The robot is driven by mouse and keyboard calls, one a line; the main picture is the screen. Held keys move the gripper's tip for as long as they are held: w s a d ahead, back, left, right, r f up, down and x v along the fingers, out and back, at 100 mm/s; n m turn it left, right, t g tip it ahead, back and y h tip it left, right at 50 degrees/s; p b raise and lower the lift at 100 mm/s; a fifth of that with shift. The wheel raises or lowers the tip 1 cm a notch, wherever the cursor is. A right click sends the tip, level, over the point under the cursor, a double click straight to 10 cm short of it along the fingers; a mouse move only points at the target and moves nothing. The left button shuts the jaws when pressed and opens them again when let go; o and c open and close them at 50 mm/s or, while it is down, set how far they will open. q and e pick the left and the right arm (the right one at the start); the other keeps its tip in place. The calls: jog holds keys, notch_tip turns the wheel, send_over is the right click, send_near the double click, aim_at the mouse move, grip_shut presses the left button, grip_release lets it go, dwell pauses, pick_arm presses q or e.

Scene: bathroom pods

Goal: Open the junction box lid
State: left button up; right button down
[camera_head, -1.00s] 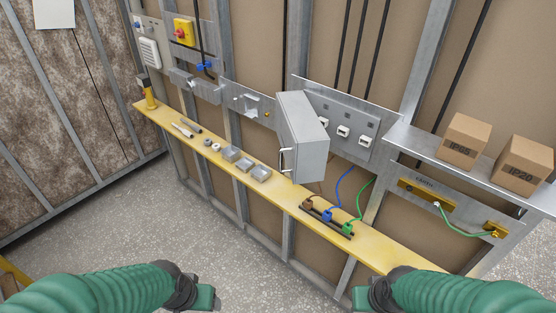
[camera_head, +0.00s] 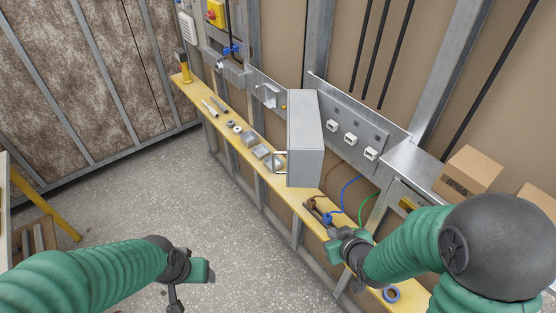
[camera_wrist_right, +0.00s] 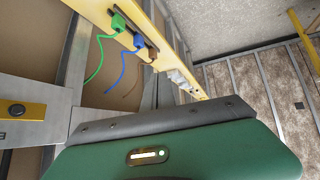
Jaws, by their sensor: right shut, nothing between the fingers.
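The grey junction box (camera_head: 303,135) is mounted on the wall frame above the yellow shelf in the head view. My right gripper (camera_head: 334,238) is shut and empty, below and slightly right of the box, near the wire connectors and apart from the handle. My left gripper (camera_head: 174,296) hangs over the floor at lower left, far from the box; its finger opening is unclear.
The yellow shelf (camera_head: 290,192) carries small grey boxes (camera_head: 255,145), tape rolls and tools. Wire connectors (camera_wrist_right: 118,22) with green, blue and brown wires sit on it near my right gripper. Cardboard boxes (camera_head: 468,172) stand at right. The floor (camera_head: 150,185) is open.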

jog(key=a+r+n+t+y+p, duration=0.2)
jog(key=a+r+t+y+p, duration=0.5)
jog(key=r, duration=0.6)
jog(key=b, duration=1.1)
send_near(273, 163)
jog(key=p+x, duration=0.2)
jog(key=x, duration=0.5)
jog(key=shift+w+d+r+p, duration=0.1)
jog(key=shift+d+p, duration=0.1)
jog(key=shift+p, duration=0.15)
jog(key=shift+w+a, duration=0.15)
jog(key=shift+a, duration=0.25)
